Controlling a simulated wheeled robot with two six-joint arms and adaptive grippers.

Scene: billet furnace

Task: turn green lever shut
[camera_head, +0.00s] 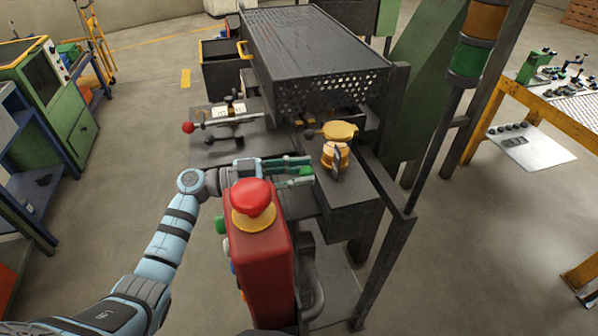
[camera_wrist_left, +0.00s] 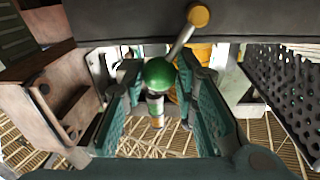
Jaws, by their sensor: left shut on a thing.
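In the left wrist view, the green knob (camera_wrist_left: 158,73) sits between the two teal finger pads of my left gripper (camera_wrist_left: 160,88). The gripper is shut on it. The lever's shaft and pivot are mostly hidden by the knob and fingers. My right gripper is not in view.
A red post with a red button (camera_head: 252,198) stands close in front of my left gripper. A red-knobbed lever (camera_head: 188,127) is on the bench behind. An orange and yellow fitting (camera_head: 337,152) stands just right. A perforated dark housing (camera_head: 315,55) rises behind.

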